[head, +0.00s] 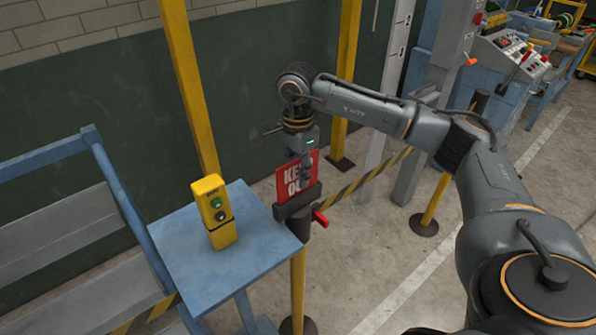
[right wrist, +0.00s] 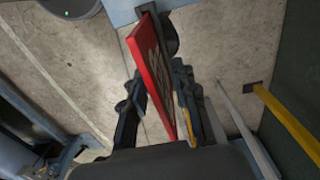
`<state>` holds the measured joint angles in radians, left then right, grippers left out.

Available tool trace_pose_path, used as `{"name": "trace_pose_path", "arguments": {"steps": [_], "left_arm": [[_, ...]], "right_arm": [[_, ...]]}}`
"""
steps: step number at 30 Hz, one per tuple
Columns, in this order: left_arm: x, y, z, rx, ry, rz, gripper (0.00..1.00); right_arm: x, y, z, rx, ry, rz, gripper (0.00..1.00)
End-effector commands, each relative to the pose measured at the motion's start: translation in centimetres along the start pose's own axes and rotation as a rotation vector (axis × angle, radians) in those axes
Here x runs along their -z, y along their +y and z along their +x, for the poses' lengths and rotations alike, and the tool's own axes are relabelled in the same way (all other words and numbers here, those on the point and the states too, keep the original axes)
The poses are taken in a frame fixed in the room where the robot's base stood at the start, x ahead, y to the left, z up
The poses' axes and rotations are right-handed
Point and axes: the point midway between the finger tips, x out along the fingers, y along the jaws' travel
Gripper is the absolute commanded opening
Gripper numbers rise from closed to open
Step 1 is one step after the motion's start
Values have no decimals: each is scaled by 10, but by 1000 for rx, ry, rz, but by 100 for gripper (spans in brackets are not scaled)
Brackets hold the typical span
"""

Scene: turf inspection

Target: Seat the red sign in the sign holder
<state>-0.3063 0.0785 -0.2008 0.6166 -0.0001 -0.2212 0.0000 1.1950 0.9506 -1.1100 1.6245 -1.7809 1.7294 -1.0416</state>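The red sign (head: 289,181), with white lettering, stands almost upright at the dark sign holder (head: 297,201) on top of a yellow post. Its lower edge meets the holder; how deep it sits is hidden. My right gripper (head: 307,172) points down over the sign, with a finger in front of its face. In the right wrist view the red sign (right wrist: 150,75) lies between the two fingers of my right gripper (right wrist: 160,80), which appear closed against it. Part of the dark holder (right wrist: 169,38) shows beyond the sign. My left gripper is out of view.
A blue table (head: 225,262) with a yellow button box (head: 214,212) stands close on the left. A striped barrier (head: 365,178) runs behind to another yellow post. Open floor lies at the front right.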

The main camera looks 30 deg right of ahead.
Motion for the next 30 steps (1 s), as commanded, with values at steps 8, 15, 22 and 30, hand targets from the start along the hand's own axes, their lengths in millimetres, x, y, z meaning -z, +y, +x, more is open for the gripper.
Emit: {"name": "trace_pose_path", "arguments": {"steps": [8,15,22,30], "left_arm": [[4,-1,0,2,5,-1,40],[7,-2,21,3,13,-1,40],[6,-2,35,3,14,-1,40],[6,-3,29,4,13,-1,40]], "right_arm": [[0,-1,-6,2,0,0,28],[0,-2,-49,8,0,0,28],[-1,-1,-99,5,-1,0,28],[0,0,-122,0,0,0,28]]}}
